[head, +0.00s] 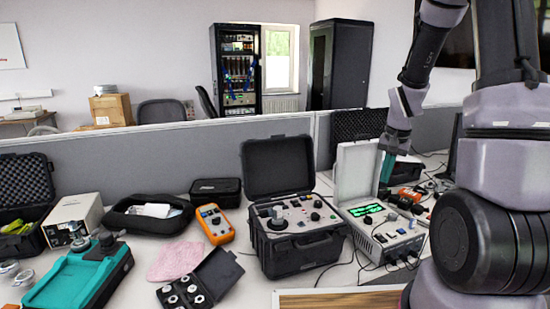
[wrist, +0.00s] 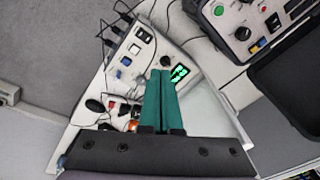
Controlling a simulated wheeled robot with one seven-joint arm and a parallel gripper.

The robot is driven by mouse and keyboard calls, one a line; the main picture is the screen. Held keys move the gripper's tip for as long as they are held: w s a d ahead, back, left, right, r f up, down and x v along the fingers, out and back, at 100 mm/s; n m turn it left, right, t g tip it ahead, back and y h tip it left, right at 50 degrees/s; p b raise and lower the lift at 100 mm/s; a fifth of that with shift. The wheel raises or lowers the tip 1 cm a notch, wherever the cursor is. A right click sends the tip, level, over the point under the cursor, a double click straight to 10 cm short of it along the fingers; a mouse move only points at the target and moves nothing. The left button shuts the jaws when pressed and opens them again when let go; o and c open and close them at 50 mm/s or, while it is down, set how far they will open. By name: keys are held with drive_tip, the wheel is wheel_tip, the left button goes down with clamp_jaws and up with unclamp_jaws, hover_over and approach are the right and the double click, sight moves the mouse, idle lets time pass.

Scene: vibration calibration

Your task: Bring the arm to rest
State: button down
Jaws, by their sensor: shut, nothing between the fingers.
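My gripper (head: 386,168) is at the right in the head view, pointing down above the desk just behind and to the right of the open grey instrument case. In the wrist view my gripper (wrist: 161,75) shows two long teal fingers side by side, shut with nothing between them. Below the fingers lies the grey instrument (head: 385,233) with a lit green display and several knobs; it also shows in the wrist view (wrist: 128,72). The fingertips appear above it; I cannot tell the exact height. My arm's large links cover the right side of the head view.
A black case (head: 300,248) with a control panel stands left of the grey instrument. Further left are an orange meter (head: 215,224), a pink cloth (head: 176,260), a black box of weights (head: 200,285) and a teal device (head: 75,280). A grey partition (head: 120,160) runs behind the crowded desk.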

drive_tip(key=s+a+r+n+t, duration=0.1)
drive_tip(key=s+a+r+t, duration=0.2)
drive_tip(key=r, duration=0.6)
drive_tip(key=s+a+r, duration=0.3)
drive_tip(key=s+r, duration=0.2)
drive_tip(key=r, duration=0.4)
drive_tip(key=s+a+r+n+t+y, duration=0.1)
drive_tip(key=s+a+r, duration=0.1)
drive_tip(key=s, duration=0.4)
drive_tip(key=s+a+r+n+t, duration=0.1)
drive_tip(key=s+a+r, duration=0.1)
drive_tip(key=s+r, duration=0.3)
drive_tip(key=shift+s+y, duration=0.35)
drive_tip(key=shift+y, duration=0.05)
drive_tip(key=shift+w, duration=0.1)
